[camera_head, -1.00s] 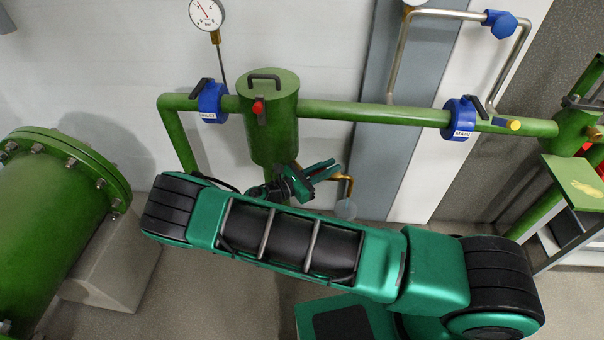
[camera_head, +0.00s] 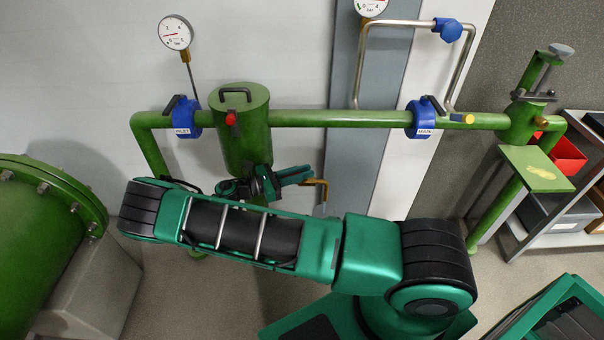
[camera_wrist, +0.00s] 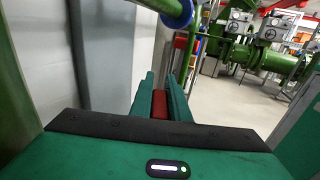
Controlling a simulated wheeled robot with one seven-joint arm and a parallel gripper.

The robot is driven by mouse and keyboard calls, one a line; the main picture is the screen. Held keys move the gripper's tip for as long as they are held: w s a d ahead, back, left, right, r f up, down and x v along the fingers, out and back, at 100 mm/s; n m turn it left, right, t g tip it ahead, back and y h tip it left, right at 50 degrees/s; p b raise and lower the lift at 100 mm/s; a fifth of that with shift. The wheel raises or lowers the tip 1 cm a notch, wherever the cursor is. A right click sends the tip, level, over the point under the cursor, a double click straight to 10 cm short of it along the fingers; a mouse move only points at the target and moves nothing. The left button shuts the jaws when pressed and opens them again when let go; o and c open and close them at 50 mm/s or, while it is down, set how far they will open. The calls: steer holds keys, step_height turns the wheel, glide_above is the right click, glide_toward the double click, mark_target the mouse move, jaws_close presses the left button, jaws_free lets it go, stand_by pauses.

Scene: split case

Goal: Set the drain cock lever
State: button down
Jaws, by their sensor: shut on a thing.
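The green strainer pot (camera_head: 243,140) hangs in the green pipe run, with a black top handle and a small red-tipped fitting on its front. My gripper (camera_head: 294,173) is below and to the right of the pot in the head view, beside a bent brass drain pipe (camera_head: 318,184). In the wrist view my gripper (camera_wrist: 160,88) has its two green fingers closed on a red drain cock lever (camera_wrist: 160,106). The lever's far end and the cock body are hidden by the fingers and my arm.
Blue collar valves, inlet (camera_head: 185,118) and main (camera_head: 422,118), sit on the pipe. A pressure gauge (camera_head: 175,32) stands above the inlet. A large green flanged vessel (camera_head: 45,240) is at left, and a shelf with a red bin (camera_head: 565,155) at right.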

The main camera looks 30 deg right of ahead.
steer(key=shift+s+a, duration=0.1)
steer(key=shift+a, duration=0.05)
steer(key=c, duration=1.7)
jaws_free()
steer(key=a, duration=0.3)
steer(key=w+a, duration=0.1)
steer(key=a, duration=0.6)
steer(key=shift+w+a+f, duration=0.1)
steer(key=shift+w+a, duration=0.05)
steer(key=shift+a, duration=0.2)
